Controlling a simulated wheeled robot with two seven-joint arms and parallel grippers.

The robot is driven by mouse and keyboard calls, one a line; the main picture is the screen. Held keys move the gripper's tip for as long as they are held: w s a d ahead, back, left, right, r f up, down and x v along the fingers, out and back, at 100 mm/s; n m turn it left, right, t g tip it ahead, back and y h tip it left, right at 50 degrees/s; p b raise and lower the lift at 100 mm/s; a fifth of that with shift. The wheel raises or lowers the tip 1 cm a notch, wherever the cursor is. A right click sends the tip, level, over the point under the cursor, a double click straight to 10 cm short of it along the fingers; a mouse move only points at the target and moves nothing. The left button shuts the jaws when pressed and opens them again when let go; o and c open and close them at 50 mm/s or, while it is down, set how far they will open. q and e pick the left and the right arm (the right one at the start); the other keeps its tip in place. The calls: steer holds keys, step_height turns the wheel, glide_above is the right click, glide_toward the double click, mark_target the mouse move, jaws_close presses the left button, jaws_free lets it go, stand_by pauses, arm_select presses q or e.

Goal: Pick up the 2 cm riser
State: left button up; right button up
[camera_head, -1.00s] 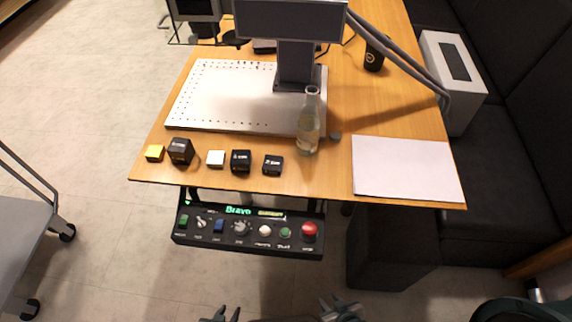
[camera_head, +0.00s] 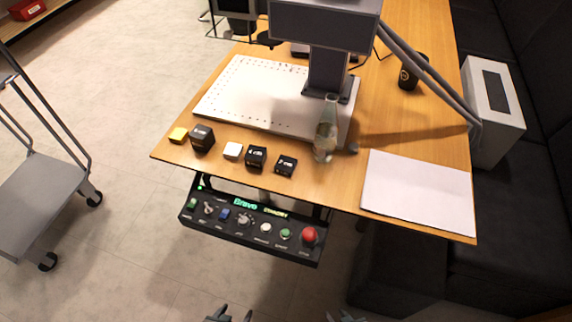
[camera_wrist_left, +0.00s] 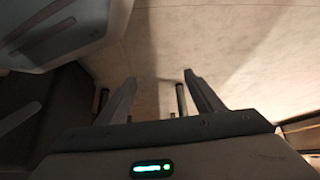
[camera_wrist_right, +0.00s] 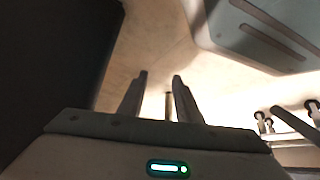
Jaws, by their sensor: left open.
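Three black riser blocks with small white labels stand in the row along the table's front edge: a large one (camera_head: 202,138), a middle one (camera_head: 256,157) and a low one (camera_head: 286,165) at the right. The low one looks like the 2 cm riser, but its label is too small to read surely. My left gripper (camera_head: 230,314) is at the bottom of the head view, far in front of the table; it is open and empty in the left wrist view (camera_wrist_left: 159,80). My right gripper (camera_head: 345,316) is also low and empty; its fingers are apart in the right wrist view (camera_wrist_right: 160,78).
A glass bottle (camera_head: 325,140) stands behind, beside the perforated plate (camera_head: 240,95). A control panel (camera_head: 250,232) hangs below the front edge. A white sheet (camera_head: 418,190) lies right; a cart (camera_head: 45,190) stands left.

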arm_select(q)
steer(key=w+d+r+t+p, duration=0.1)
steer(key=w+d+r, duration=0.15)
steer(key=r, duration=0.85)
steer(key=w+d+r+h, duration=0.1)
steer(key=w+r, duration=0.2)
steer(key=r, duration=0.8)
steer(key=w+d+r+t+p, duration=0.1)
steer(key=w+r, duration=0.2)
steer(key=r, duration=0.8)
steer(key=m+t+h, duration=0.1)
steer(key=t+h, duration=0.1)
steer(key=t, duration=0.4)
glide_toward(279, 190)
step_height(279, 190, up, 4)
steer(key=s, duration=0.2)
steer(key=shift+s+a+f, duration=0.1)
steer(key=shift+a, duration=0.15)
arm_select(e)
steer(key=shift+s+a+r, duration=0.1)
steer(key=shift+s+r, duration=0.1)
steer(key=shift+s, duration=0.3)
